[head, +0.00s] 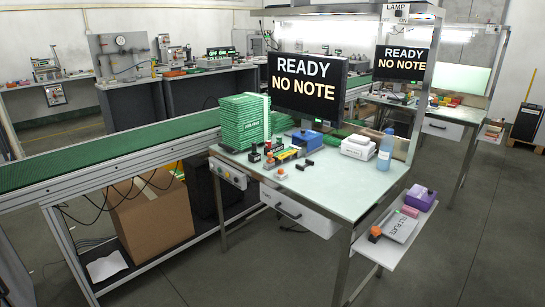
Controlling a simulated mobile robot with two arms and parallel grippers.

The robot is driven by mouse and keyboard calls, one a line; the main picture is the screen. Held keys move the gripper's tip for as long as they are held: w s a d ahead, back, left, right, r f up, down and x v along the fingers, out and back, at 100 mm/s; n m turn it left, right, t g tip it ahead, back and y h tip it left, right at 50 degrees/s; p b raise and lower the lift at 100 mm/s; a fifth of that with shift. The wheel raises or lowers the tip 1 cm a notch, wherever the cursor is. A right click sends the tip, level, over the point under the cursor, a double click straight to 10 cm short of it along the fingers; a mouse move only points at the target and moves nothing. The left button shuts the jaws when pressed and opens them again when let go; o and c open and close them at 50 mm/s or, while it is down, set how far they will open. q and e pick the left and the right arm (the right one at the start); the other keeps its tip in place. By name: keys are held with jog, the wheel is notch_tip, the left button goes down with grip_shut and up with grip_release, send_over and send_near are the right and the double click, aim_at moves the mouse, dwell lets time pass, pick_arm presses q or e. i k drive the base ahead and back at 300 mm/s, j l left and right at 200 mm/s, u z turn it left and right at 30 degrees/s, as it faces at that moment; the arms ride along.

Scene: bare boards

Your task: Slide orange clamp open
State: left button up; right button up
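Several small orange parts sit on the workbench top (325,190). One orange piece (270,162) stands at the left, in front of the green stack. Another (281,172) lies closer to the front edge. A further orange-tipped piece (300,166) lies to their right beside a small black object. They are too small to tell which is the clamp or whether it is open or shut. Neither of my grippers is in view.
A green board stack (243,120) and a blue box (307,138) stand at the back, near a READY NO NOTE screen (308,82). A blue bottle (385,150) stands right. A side shelf (400,245) juts out. Grey floor (460,240) is clear at right.

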aim_at(271, 158)
jog(key=i+j+z, duration=0.25)
jog(key=i+j, duration=0.2)
jog(key=i, duration=0.15)
jog(key=i+j+z, duration=0.3)
jog(key=i+j, duration=0.25)
